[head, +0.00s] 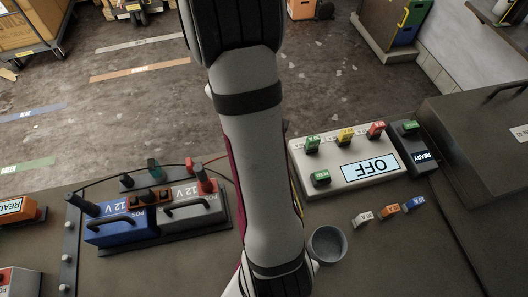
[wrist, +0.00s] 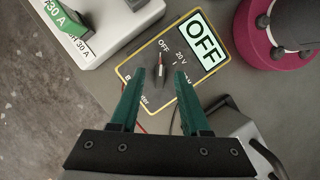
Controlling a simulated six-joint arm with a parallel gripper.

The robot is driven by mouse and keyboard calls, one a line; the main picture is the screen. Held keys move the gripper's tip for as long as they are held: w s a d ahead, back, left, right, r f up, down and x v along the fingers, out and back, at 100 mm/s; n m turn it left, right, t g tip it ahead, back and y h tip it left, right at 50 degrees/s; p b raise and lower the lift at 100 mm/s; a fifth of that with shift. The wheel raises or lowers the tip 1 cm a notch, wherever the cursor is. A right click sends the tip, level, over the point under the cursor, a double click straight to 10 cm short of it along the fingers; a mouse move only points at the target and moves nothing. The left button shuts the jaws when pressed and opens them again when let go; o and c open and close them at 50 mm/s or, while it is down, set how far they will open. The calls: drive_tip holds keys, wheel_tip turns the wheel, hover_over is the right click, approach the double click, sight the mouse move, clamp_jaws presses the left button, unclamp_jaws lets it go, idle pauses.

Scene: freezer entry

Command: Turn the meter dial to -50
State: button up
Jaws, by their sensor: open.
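The meter (wrist: 137,71) is a dark plate with a yellow border, seen in the wrist view. Its lit display (wrist: 201,41) reads OFF. The dial (wrist: 158,72) is a small dark knob with a reddish line pointing up toward the printed OFF mark. A 20 V mark is right of it; other markings are partly hidden or too small to read, and I cannot make out -50. My gripper (wrist: 160,74) is open, its green fingers on either side of the dial with gaps showing. In the head view my arm covers most of the meter and the gripper.
A pale switch box (head: 343,183) with coloured switches and an OFF display stands right of my arm, beside a dark READY unit (head: 418,155). A grey cup (head: 327,245) and small labelled pieces (head: 389,210) lie in front. Blue (head: 120,228) and grey (head: 190,211) 12 V batteries stand left.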

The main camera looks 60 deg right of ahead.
drive_tip(key=v, duration=1.5)
drive_tip(key=shift+r, duration=0.25)
drive_tip(key=s+a+m+t+y, duration=0.1)
drive_tip(key=s+a+m+t, duration=0.1)
drive_tip(key=a, duration=1)
drive_tip(key=s+a+m+t+y, duration=0.1)
drive_tip(key=s+a+m, duration=0.3)
drive_tip(key=a, duration=0.8)
drive_tip(key=shift+s+a+f+t, duration=0.25)
drive_tip(key=shift+f+t, duration=0.2)
drive_tip(key=shift+t, duration=0.25)
